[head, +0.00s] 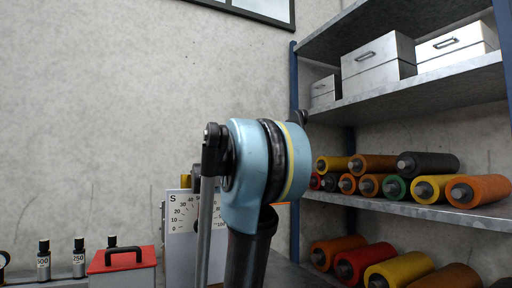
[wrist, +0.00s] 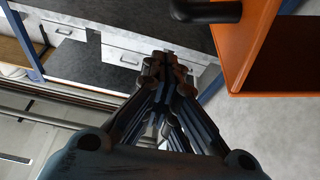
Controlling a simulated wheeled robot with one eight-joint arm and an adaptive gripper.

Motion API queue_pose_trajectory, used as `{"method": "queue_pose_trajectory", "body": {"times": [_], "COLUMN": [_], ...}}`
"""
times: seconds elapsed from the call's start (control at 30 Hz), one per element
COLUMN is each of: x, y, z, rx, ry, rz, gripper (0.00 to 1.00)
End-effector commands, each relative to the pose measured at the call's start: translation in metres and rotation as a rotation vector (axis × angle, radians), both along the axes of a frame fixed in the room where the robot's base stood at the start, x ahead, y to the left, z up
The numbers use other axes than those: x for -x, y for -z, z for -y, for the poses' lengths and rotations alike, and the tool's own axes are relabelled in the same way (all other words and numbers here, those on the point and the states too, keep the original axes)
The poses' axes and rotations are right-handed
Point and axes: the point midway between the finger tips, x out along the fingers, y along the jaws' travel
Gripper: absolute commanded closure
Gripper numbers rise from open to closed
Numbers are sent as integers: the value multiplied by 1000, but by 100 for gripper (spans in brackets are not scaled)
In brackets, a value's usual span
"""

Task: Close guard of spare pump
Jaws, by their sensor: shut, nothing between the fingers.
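An orange, box-like panel (wrist: 285,60) with an open side fills the upper right of the wrist view; it may be the guard, but I cannot be sure. A dark rounded bar (wrist: 205,12) sticks out beside it. My gripper (wrist: 168,60) is shut and empty, left of and apart from the orange panel in the picture. In the head view a pale panel marked S with a dial (head: 183,215) stands partly behind my light blue arm joint, which hides my gripper. An orange sliver (head: 281,203) shows just right of the joint. The pump itself is not clearly visible.
A shelf rack (head: 420,207) at right holds several coloured rollers and metal boxes (head: 378,62). A red-lidded box (head: 122,260) and small dark bottles (head: 79,258) stand at lower left. Drawers (wrist: 122,55) show in the wrist view. The wall area at upper left is bare.

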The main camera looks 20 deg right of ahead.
Motion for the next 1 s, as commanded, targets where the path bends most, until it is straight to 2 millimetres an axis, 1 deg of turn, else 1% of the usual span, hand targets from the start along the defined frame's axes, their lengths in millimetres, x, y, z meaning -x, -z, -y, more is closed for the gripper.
{"method": "queue_pose_trajectory", "body": {"times": [0.03,0.2,0.4,0.63,1.0], "x": [4,11,15,16,16], "y": [10,37,58,68,69], "z": [0,1,0,0,1], "rx": [0,0,0,0,0], "ry": [0,1,-1,-1,-1], "rz": [-1,-2,-3,-3,-3], "gripper": [100,100,100,100,100]}}
